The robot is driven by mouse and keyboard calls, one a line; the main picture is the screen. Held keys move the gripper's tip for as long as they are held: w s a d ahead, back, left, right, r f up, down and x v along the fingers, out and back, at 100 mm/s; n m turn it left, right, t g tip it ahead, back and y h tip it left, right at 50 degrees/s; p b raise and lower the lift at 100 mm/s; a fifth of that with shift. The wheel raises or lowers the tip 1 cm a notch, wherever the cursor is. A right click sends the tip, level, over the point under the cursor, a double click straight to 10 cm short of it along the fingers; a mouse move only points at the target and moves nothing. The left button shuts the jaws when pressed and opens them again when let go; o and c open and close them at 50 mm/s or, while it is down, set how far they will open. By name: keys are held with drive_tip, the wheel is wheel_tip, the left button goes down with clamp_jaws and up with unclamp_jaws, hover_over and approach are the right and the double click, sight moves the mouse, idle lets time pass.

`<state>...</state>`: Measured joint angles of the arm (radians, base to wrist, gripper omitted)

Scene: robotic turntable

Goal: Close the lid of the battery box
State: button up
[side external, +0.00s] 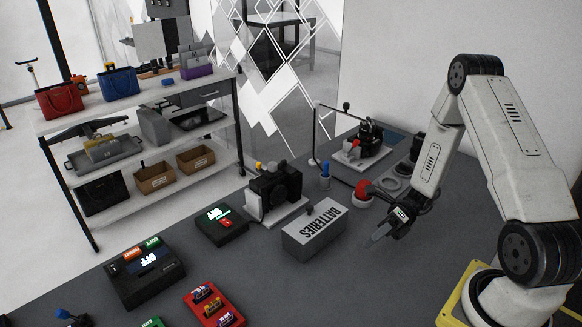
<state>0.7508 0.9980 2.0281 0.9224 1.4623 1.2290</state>
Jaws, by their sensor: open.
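The battery box (311,245) is a grey block with the word BATTERIES on its upper face, which reads upside down from here. It stands on the dark table near the middle of the side view. The lettered face (321,224) looks like the lid and seems to lie over the box. I cannot tell whether it is fully shut. My gripper (375,238) is just right of the box, low over the table, pointing down and left. Its jaws are open with nothing visible between them, and it appears apart from the box.
A black device on a light base (273,189) stands behind the box, and a blue-topped holder (325,176) is near it. A red round object (363,189) is behind my gripper. Dark consoles (145,272) and a red tray (214,307) lie left. Table in front of the box is clear.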

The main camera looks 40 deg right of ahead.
drive_tip(key=n+g, duration=0.1)
drive_tip(key=a+n+g+h, duration=0.1)
drive_tip(key=n, duration=0.1)
drive_tip(key=s+a+n+g+h, duration=0.1)
drive_tip(key=shift+r, duration=0.35)
drive_tip(key=n+g+h, duration=0.1)
drive_tip(key=n+h, duration=0.1)
drive_tip(key=n, duration=0.2)
drive_tip(key=s+a+r+n+h, duration=0.1)
drive_tip(key=n+h, duration=0.2)
drive_tip(key=n, duration=0.1)
drive_tip(key=s+r+n+g+h, duration=0.1)
drive_tip(key=n+h, duration=0.2)
drive_tip(key=n, duration=0.1)
drive_tip(key=shift+a+n+g, duration=0.3)
drive_tip(key=shift+n, duration=0.1)
drive_tip(key=shift+r, duration=0.1)
drive_tip(key=w+a+r+n+t+h, duration=0.3)
drive_tip(key=r+n+t+h, duration=0.2)
drive_tip(key=n, duration=1)
drive_tip(key=shift+w+r+n+t+h, duration=0.35)
drive_tip(key=shift+r+t, duration=0.25)
drive_tip(key=shift+r, duration=0.2)
